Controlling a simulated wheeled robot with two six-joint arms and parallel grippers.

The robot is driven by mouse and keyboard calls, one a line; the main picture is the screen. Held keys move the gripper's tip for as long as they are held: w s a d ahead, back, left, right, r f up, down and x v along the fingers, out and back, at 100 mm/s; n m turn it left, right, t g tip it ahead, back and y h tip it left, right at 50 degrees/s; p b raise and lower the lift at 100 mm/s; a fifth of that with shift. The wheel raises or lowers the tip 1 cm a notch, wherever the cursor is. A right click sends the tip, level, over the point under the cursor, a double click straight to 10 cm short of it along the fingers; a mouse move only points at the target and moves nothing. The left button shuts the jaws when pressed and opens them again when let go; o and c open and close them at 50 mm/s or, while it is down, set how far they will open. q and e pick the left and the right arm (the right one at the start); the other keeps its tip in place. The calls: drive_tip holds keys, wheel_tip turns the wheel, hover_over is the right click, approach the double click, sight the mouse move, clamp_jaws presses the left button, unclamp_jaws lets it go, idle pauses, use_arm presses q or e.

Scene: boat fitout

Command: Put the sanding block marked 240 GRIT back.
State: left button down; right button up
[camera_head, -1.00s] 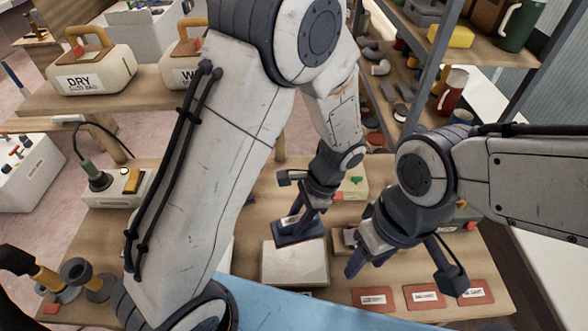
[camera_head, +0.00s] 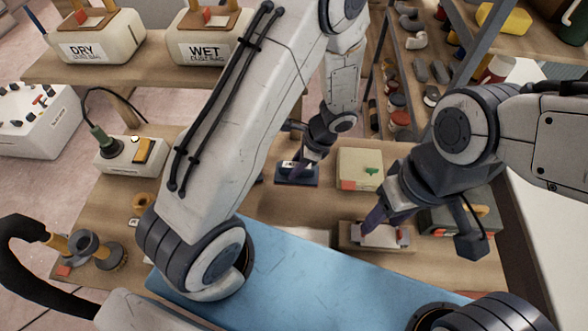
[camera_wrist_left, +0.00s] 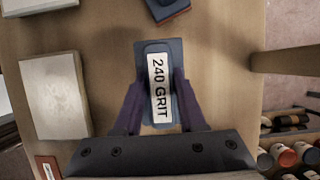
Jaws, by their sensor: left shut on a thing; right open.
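The sanding block marked 240 GRIT (camera_wrist_left: 159,88) is dark blue with a white label, and its label is readable in the left wrist view. My left gripper (camera_wrist_left: 159,106) is shut on it, one finger on each long side. In the head view the block (camera_head: 297,181) is over the wooden bench, with my left gripper (camera_head: 301,168) above it. I cannot tell whether it touches the bench. My right gripper (camera_head: 376,222) is open, close above a small wooden tray (camera_head: 350,243) with a grey piece in it.
Another blue block with a reddish base (camera_wrist_left: 168,10) lies beyond the held one. A pale slab (camera_wrist_left: 55,97) lies left of it. A cream box (camera_head: 359,168) with a green part stands to the right. A dark toolbox (camera_head: 440,220) and shelves (camera_head: 455,70) flank the right.

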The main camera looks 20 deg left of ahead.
use_arm(q)
drive_tip(key=shift+w+a+f, duration=0.25)
drive_tip(key=shift+a+f, duration=0.1)
drive_tip(key=shift+f, duration=0.05)
wheel_tip(320, 180, down, 4)
drive_tip(key=shift+r+p, duration=0.15)
drive_tip(key=shift+p, duration=0.25)
drive_tip(key=shift+f, duration=0.2)
drive_tip(key=shift+c, duration=2.4)
unclamp_jaws()
drive_tip(key=shift+r, duration=0.15)
